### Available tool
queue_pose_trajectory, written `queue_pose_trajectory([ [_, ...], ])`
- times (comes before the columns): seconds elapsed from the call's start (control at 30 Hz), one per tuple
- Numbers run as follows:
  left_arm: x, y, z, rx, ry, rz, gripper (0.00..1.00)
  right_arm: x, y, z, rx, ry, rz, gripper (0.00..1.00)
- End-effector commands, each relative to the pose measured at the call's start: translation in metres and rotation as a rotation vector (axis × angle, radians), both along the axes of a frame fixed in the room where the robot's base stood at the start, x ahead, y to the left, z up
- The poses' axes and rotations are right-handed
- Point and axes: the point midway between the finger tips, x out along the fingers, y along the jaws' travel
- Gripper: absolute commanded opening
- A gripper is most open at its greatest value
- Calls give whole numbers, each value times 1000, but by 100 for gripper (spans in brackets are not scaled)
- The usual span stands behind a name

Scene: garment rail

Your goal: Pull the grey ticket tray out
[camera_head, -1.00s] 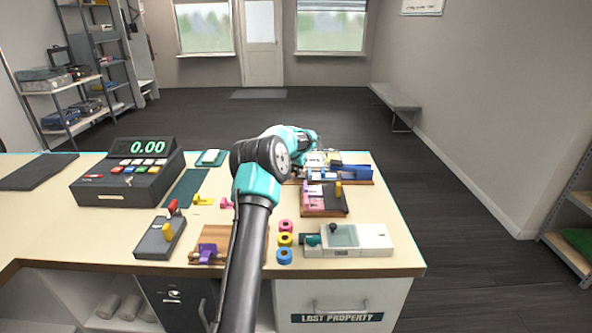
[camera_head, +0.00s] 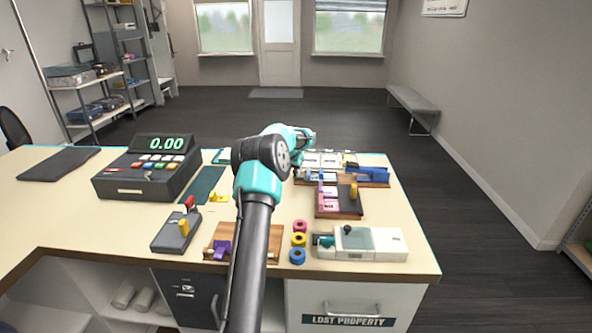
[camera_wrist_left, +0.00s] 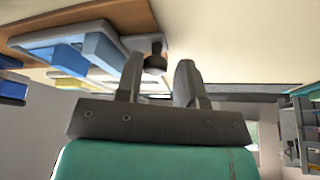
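In the left wrist view a grey piece with a dark round knob (camera_wrist_left: 155,62) projects from the wooden rack; it looks like the grey ticket tray, though I cannot be sure. My left gripper (camera_wrist_left: 160,72) is open, with the knob showing between its two fingertips. I cannot tell whether a finger touches it. In the head view my left arm reaches over the counter to the far racks, and its forearm and wrist hide the fingers and most of the tray's place. My right gripper is in neither view.
Beside the knob are blue and grey blocks (camera_wrist_left: 68,52). On the counter (camera_head: 60,210) stand a till (camera_head: 150,172), a pink-holding wooden rack (camera_head: 350,205), tape rolls (camera_head: 299,240) and a white-and-teal device (camera_head: 375,243).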

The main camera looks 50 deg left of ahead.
Motion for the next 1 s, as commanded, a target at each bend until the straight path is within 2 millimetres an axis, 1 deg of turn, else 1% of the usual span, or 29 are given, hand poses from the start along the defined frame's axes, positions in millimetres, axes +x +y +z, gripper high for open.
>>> queue_pose_trajectory([
  [0.03, -1, 1, 0, 0, 1, 1, 37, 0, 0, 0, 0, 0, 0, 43],
  [0.17, 0, 0, 0, 0, 1, 0, 50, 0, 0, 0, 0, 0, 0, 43],
  [0.43, 0, -1, 1, -1, 0, 0, 50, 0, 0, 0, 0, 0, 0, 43],
  [0.57, -2, -2, 7, -1, 0, 0, 50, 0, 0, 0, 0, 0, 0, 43],
  [0.77, -11, -6, 31, 1, -3, 0, 50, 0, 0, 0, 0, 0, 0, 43],
  [1.0, -27, -12, 74, 1, -3, 0, 50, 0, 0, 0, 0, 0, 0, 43],
])
